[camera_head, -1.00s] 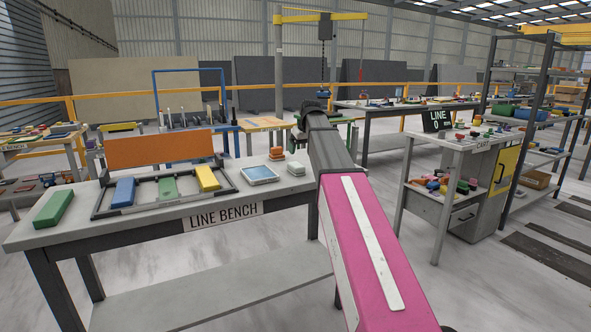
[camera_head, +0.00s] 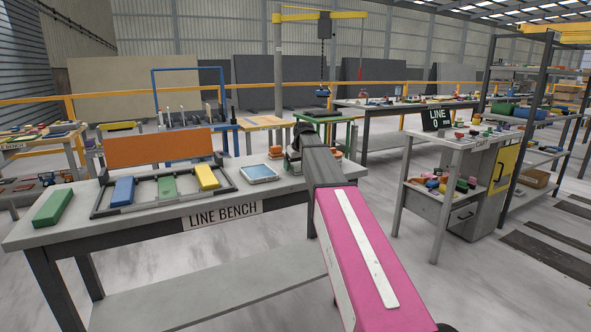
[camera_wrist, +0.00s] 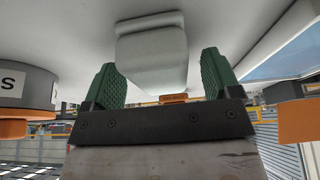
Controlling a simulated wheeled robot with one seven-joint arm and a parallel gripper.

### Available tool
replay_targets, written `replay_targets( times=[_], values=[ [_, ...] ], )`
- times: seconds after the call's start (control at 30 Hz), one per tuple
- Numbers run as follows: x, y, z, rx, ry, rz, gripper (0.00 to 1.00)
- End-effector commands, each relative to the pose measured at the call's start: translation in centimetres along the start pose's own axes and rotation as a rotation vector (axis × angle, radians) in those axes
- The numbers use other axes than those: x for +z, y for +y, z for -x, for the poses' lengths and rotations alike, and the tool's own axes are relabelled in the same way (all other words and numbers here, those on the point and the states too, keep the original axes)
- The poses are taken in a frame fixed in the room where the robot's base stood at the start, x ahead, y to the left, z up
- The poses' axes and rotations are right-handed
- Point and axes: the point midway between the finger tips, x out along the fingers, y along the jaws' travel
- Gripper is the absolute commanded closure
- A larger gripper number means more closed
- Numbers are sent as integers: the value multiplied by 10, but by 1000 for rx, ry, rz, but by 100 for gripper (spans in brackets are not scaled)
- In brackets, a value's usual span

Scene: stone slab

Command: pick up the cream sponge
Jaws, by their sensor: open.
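The cream sponge (camera_wrist: 152,50) is a pale, rounded block on the light grey bench top, seen in the wrist view between the green fingers of my gripper (camera_wrist: 163,80). The gripper is open, with a finger on each side of the sponge and a gap showing towards the right finger. I cannot tell whether the left finger touches it. In the head view, my arm reaches over the right end of the line bench (camera_head: 100,232), and the sponge and fingertips there are mostly hidden behind it.
A light blue tray (camera_head: 259,173) lies left of my gripper, with a small orange stack (camera_head: 276,152) behind. Further left, a dark rack (camera_head: 143,207) holds blue, green and yellow blocks before an orange panel (camera_head: 158,149). A green block (camera_head: 53,207) lies at the left end.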

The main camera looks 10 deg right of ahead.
Motion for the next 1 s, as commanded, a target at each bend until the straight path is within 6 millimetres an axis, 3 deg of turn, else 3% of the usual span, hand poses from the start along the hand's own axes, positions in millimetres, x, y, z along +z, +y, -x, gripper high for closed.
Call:
replay_targets(
  times=[0.17, 0.3, 0.33, 0.4, 0.77, 1.0],
  values=[
    [0, 0, 0, 0, 0, 0, 20],
    [0, 0, 0, 0, 0, 0, 66],
    [0, 0, 0, 0, 0, 0, 70],
    [0, 0, 0, 0, 0, 0, 74],
    [-2, 0, 5, 0, 1, 0, 74],
    [-14, 0, 31, 1, 2, 0, 74]
  ],
)
